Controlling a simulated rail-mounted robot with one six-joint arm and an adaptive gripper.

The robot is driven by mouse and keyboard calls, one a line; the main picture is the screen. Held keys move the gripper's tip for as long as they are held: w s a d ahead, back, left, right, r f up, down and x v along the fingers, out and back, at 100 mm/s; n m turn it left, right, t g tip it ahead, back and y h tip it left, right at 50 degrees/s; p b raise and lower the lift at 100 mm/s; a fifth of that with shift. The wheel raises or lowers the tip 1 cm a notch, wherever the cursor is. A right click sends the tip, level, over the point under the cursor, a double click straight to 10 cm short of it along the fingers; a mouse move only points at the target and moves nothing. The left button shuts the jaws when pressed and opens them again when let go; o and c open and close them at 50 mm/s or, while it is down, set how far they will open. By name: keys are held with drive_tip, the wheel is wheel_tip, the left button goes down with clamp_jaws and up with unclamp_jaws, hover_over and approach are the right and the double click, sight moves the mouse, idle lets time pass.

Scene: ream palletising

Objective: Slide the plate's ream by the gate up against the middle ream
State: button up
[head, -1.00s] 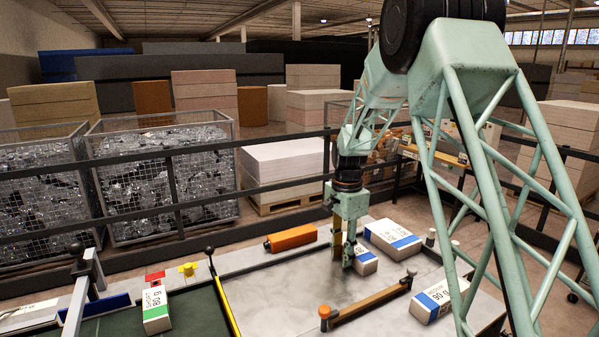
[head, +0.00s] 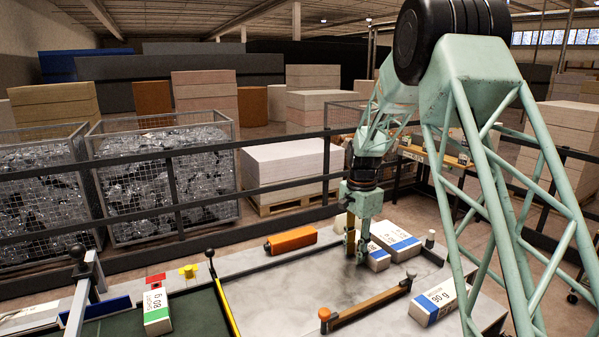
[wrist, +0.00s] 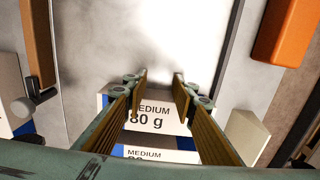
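A white ream with a blue end (head: 378,259) lies on the grey plate (head: 290,290). My gripper (head: 357,256) stands at its left side, low over the plate, and appears to touch it. In the wrist view the fingers (wrist: 160,78) are parted with nothing gripped between them; this ream, marked "MEDIUM 80 g" (wrist: 158,116), shows just behind them. Another blue-marked ream (head: 398,241) lies behind and right of it. In the wrist view a second "MEDIUM" label (wrist: 160,154) shows close below the first, with a narrow gap. The wooden gate bar (head: 365,306) lies along the plate's front.
A ream with a blue band (head: 436,302) lies right of the gate bar. A green-marked ream (head: 157,312) is on the green surface at left. An orange block (head: 291,240) lies behind the plate's rear rail. The plate's left half is clear.

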drive_tip(key=shift+w+d, duration=0.3)
drive_tip(key=shift+d, duration=0.25)
drive_tip(key=shift+w+d, duration=0.45)
drive_tip(key=shift+d, duration=0.4)
drive_tip(key=shift+s+a, duration=0.1)
drive_tip(key=shift+a, duration=0.05)
idle(0.6)
drive_tip(key=shift+r+p, duration=0.2)
drive_tip(key=shift+p, duration=0.15)
drive_tip(key=shift+r+p, duration=0.6)
drive_tip(key=shift+r, duration=0.7)
drive_tip(key=shift+r, duration=0.1)
drive_tip(key=shift+s+a+r+p, duration=0.15)
drive_tip(key=shift+a+r+p, duration=0.15)
drive_tip(key=shift+r, duration=0.35)
drive_tip(key=shift+s+a+r+p, duration=0.15)
drive_tip(key=shift+a+r+p, duration=0.15)
drive_tip(key=shift+r, duration=0.3)
drive_tip(key=shift+s+a+r+p, duration=0.2)
drive_tip(key=shift+a+r, duration=0.1)
drive_tip(key=shift+r, duration=0.35)
